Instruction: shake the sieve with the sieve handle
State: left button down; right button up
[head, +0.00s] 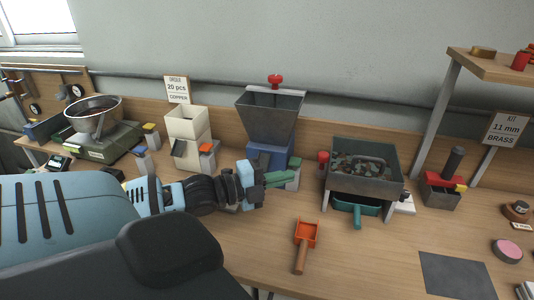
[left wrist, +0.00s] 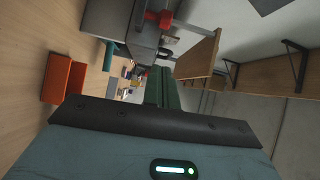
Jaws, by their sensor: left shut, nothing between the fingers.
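The sieve (head: 390,188) is a grey box on legs with dark, mottled pieces in it, right of centre in the head view. A red knob (head: 323,158) on its left side looks like the sieve handle. A red knob also shows in the left wrist view (left wrist: 158,18). My left gripper (head: 296,172) has green fingers and is shut and empty. It is to the left of the red knob, apart from it, in front of the grey hopper. Its fingers point away from the camera in the left wrist view (left wrist: 158,85). My right gripper is not in view.
A teal tray with a handle (head: 357,208) sits under the sieve. An orange scoop (head: 305,236) lies in front on the table. The grey hopper (head: 269,115) stands behind my left gripper. A dark bin (head: 440,192) is right of the sieve. A dark mat (head: 455,275) lies front right.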

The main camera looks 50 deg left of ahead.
pick_arm(q)
jog(key=shift+p+v, duration=0.35)
jog(key=shift+v, duration=1.45)
